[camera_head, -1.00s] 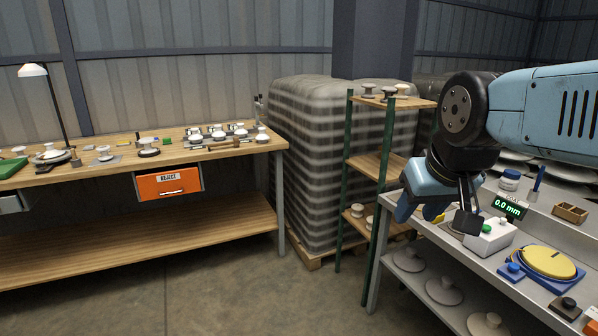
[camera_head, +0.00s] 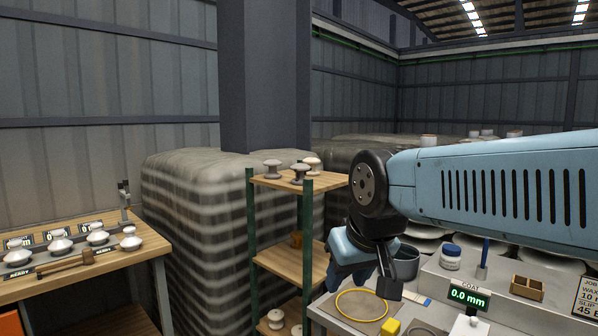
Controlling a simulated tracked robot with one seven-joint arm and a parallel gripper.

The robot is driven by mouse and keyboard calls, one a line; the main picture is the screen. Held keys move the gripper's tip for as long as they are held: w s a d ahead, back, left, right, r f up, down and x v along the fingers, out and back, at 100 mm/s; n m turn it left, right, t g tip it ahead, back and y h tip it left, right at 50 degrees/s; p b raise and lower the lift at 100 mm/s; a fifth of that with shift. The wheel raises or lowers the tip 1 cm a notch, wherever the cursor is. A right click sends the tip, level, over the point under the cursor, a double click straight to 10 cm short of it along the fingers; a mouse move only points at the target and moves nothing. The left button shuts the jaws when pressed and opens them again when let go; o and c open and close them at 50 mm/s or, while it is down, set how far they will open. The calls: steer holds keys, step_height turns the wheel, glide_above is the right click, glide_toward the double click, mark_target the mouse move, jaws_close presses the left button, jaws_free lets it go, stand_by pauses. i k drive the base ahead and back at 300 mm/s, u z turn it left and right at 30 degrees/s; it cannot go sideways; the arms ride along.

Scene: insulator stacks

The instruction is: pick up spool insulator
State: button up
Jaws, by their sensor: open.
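Three spool-shaped insulators stand upright on the top board of the green-posted shelf: a pale one (camera_head: 272,168), a dark grey one (camera_head: 299,173) and a cream one (camera_head: 312,163) at the back right. Two more pale spool shapes (camera_head: 276,319) show on a low board, cut by the lower edge. Which one the task means cannot be told.
The shelf's top board (camera_head: 330,181) is narrow, with green posts (camera_head: 250,225) rising beside it. A wrapped pallet stack (camera_head: 195,205) stands left of it. The left bench (camera_head: 35,290) holds several white insulators and a mallet (camera_head: 66,263). The right bench holds a yellow ring (camera_head: 361,291) and a gauge display (camera_head: 468,297).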

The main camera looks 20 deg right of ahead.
mark_target(300, 169)
steer(key=z, duration=0.1)
steer(key=i, duration=0.95)
steer(key=z, duration=0.15)
